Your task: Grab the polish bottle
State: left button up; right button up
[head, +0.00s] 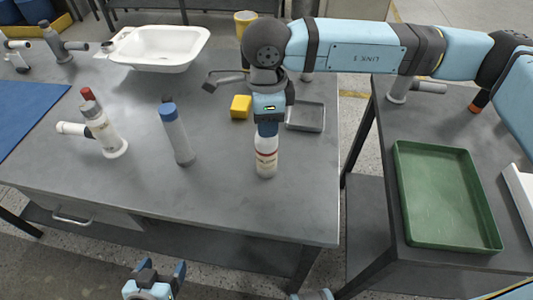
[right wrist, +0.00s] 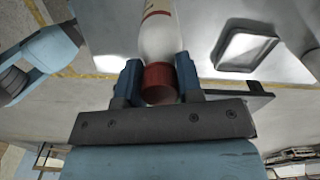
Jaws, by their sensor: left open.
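The polish bottle (head: 266,163) is white with a red band and a printed label. It stands upright near the front right part of the grey workbench (head: 225,205). My right gripper (head: 267,128) reaches it from above and hides its top in the head view. In the right wrist view its blue fingers (right wrist: 159,82) lie close against both sides of the bottle's red cap (right wrist: 159,82), with no clear gap. My left gripper (head: 163,270) is open and empty, below the bench's front edge.
A grey-and-blue cylinder (head: 178,138) and a white pipe fitting (head: 104,130) stand left of the bottle. A yellow block (head: 241,107) and a grey tray (head: 319,117) lie behind it. A white basin (head: 160,45) is further back. A green tray (head: 448,240) sits on the right table.

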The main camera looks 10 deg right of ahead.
grip_shut()
